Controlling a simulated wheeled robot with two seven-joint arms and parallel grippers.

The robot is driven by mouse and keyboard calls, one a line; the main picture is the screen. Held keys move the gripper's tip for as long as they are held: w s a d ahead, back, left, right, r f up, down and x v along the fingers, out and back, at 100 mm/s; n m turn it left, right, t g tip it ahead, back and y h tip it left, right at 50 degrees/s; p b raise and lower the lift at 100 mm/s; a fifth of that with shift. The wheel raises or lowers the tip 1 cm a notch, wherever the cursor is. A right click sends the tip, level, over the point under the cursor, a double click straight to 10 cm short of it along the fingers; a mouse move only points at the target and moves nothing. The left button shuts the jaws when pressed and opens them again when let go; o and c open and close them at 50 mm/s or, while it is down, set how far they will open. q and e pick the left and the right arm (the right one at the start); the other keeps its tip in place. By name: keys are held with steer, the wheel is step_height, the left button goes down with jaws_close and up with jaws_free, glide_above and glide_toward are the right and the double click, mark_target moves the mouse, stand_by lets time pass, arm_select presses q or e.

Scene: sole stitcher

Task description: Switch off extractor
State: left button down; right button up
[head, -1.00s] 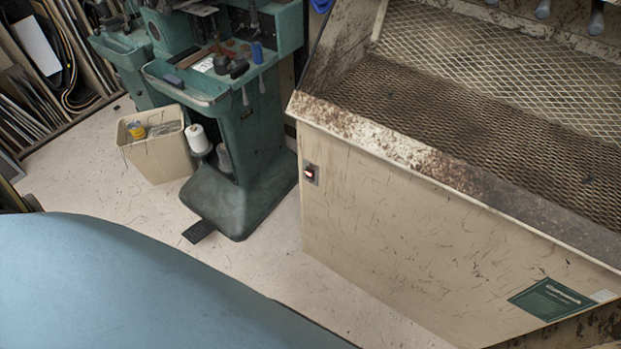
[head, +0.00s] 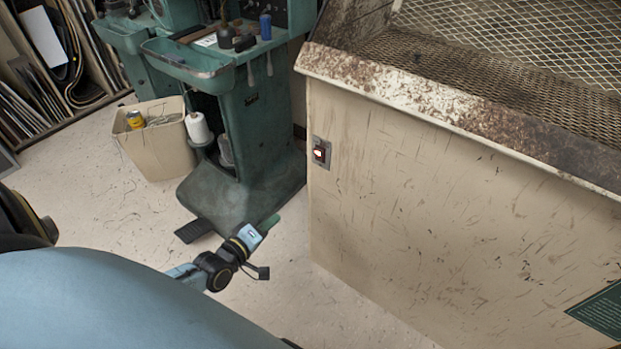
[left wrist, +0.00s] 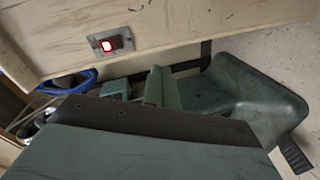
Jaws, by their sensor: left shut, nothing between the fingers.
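The extractor is a beige, scuffed cabinet (head: 430,210) with a rusty top edge and mesh above, filling the right of the head view. Its red rocker switch (head: 321,152) sits in a grey metal plate near the left edge of the front panel. The switch looks lit, with a bright white-red centre, and also shows at the upper left of the left wrist view (left wrist: 108,45). My left gripper (head: 269,223) is shut and empty, below and left of the switch, apart from the panel. My right gripper is not in view.
A green stitching machine (head: 250,140) with a black foot pedal (head: 194,230) stands left of the extractor. A beige bin (head: 155,150) stands beside it, and flat boards lean at the far left. Pale floor lies open between machine and cabinet.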

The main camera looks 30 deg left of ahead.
mark_target(318, 153)
arm_select(q)
steer(key=w+r+n+t+b, duration=0.3)
steer(key=r+n, duration=0.1)
steer(key=r, duration=0.3)
steer(key=shift+t+h+b, duration=0.3)
steer(key=shift+h+b, duration=0.1)
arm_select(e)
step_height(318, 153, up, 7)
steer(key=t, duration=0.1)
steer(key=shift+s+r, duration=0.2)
arm_select(q)
steer(key=shift+w+d+r, duration=0.1)
steer(key=shift+w, duration=0.05)
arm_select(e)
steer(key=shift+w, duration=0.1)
